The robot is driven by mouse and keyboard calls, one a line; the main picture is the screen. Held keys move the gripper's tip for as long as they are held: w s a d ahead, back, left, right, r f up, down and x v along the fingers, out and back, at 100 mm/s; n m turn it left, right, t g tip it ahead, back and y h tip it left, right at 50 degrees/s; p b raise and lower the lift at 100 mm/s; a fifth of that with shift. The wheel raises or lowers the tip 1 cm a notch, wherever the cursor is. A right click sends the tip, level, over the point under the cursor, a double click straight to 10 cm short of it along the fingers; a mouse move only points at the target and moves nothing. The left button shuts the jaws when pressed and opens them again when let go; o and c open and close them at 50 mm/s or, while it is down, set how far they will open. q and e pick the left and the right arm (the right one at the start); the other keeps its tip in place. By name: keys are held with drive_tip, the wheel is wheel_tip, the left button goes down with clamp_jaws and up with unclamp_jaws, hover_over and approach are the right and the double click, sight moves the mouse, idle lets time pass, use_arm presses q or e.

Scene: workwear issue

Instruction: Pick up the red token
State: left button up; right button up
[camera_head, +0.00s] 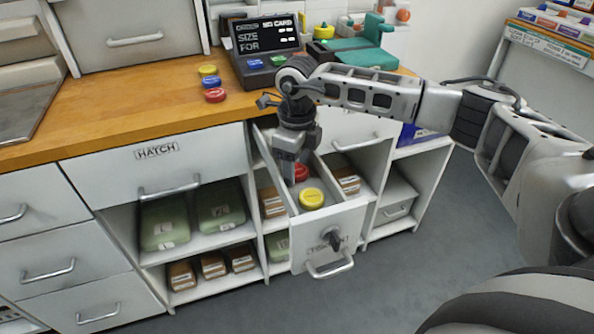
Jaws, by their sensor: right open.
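A red token (301,173) lies inside the pulled-out narrow drawer (325,221), behind a yellow token (312,198). My right gripper (291,178) points down into the drawer at the left of the red token and covers part of it. The gripper is open; I cannot tell whether a finger touches the token. Another red token (215,95) lies on the wooden counter, in front of a blue token (211,82) and a yellow token (208,70). My left gripper is not in view.
A dark device (265,50) with a lit "SIZE FOR" screen stands on the counter, with blue and green pieces on its front. A teal object (362,50) is at the right. The drawer walls stand close around my gripper. Shelves below hold green packs (165,222) and brown boxes (212,265).

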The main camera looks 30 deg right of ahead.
drive_tip(key=c, duration=0.7)
drive_tip(key=shift+r, duration=0.15)
